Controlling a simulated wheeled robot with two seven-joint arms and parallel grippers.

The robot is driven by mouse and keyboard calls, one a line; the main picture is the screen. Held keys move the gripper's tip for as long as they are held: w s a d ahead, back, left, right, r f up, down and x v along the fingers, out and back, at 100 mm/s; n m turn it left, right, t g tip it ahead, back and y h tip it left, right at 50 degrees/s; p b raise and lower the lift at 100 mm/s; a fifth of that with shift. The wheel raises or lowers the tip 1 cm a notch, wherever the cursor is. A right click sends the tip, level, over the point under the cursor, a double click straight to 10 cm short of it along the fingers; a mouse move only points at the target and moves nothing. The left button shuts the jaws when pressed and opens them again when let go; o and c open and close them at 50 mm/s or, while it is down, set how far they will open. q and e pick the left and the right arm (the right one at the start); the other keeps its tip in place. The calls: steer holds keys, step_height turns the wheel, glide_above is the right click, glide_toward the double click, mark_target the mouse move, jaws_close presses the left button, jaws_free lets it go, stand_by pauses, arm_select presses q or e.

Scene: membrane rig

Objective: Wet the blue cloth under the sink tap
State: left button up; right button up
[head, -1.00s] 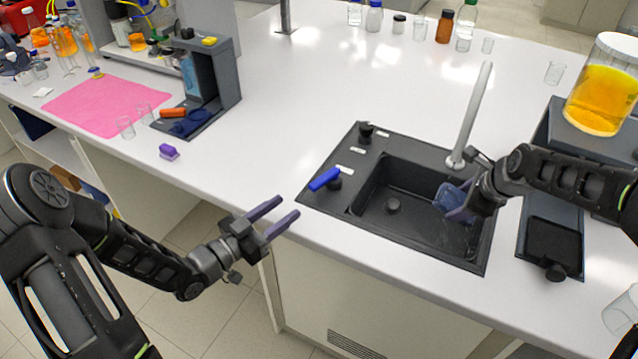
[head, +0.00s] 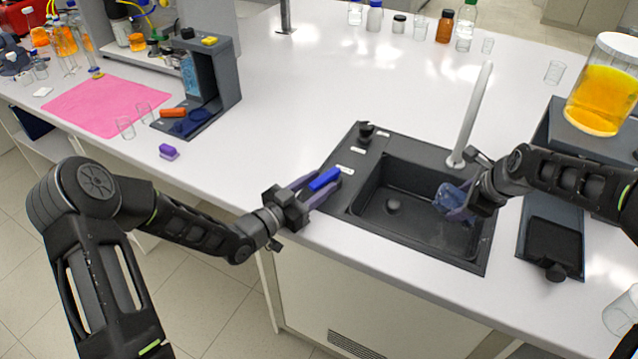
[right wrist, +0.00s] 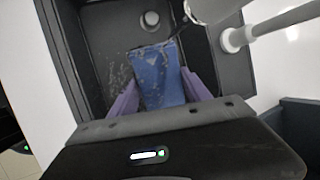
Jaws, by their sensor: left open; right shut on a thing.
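The blue cloth (head: 449,198) hangs inside the dark sink basin (head: 385,212), held by my right gripper (head: 464,205). In the right wrist view the cloth (right wrist: 158,78) sits between the purple fingers, with pale specks and streaks, apparently water, around it. The grey tap (head: 472,115) rises behind the basin, its spout above the cloth area. A blue lever handle (head: 325,179) stands on the sink's left ledge. My left gripper (head: 328,182) is open, its fingers on either side of this handle; whether they touch it is not clear.
A second dark knob (head: 366,131) stands at the ledge's back corner. A grey stand with an orange-filled jar (head: 600,90) is right of the sink. A pink mat (head: 105,105) and small glasses lie left.

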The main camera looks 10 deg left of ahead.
arm_select(q)
steer(key=shift+w+d, duration=0.1)
steer(key=shift+w, duration=0.1)
jaws_close()
stand_by(0.4)
stand_by(1.0)
